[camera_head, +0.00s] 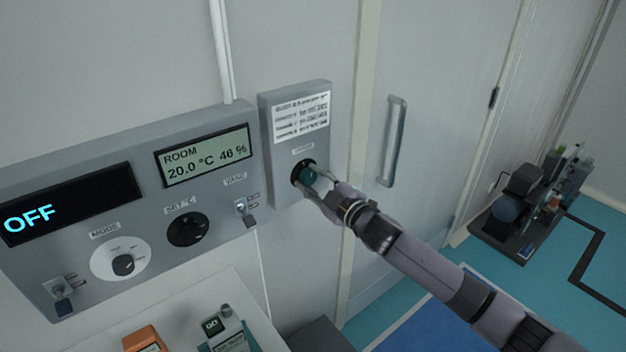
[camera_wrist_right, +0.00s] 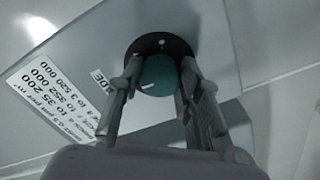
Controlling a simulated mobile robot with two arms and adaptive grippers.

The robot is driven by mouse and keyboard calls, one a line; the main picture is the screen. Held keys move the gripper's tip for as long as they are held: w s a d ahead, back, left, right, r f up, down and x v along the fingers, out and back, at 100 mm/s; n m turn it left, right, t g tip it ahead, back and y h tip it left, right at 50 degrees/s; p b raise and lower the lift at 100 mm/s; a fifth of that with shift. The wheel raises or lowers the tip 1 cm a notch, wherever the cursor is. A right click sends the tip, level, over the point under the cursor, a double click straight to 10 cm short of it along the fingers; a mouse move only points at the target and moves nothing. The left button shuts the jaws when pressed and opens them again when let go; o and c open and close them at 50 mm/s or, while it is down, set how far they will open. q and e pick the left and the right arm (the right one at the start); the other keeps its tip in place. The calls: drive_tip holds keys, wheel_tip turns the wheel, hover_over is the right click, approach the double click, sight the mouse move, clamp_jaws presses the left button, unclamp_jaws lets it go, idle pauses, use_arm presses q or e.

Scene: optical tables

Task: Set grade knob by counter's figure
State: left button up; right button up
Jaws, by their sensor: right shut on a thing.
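The grade knob (camera_head: 308,176) is a teal-green knob on a black round dial, on a grey wall box (camera_head: 284,118) with a white printed label (camera_head: 301,117) above it. My right gripper (camera_head: 314,183) is shut on the knob, a finger on either side. In the right wrist view the knob (camera_wrist_right: 158,76) shows between the fingers of the gripper (camera_wrist_right: 158,90), with a white mark on its face. My left gripper is not in view.
A wide grey control panel (camera_head: 140,215) left of the box shows OFF and ROOM 20.0 °C 46 %, with a mode knob (camera_head: 123,264) and a black set knob (camera_head: 187,229). An orange device (camera_head: 142,339) is beside the counter. A door handle (camera_head: 393,142) is right of the box.

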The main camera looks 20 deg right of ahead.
drive_tip(key=shift+n, duration=0.6)
drive_tip(key=o, duration=1.2)
drive_tip(key=shift+c, duration=0.2)
drive_tip(key=shift+s+d+f, duration=0.1)
drive_tip(key=shift+s+d, duration=0.05)
drive_tip(key=shift+s, duration=0.25)
drive_tip(key=v, duration=1.1)
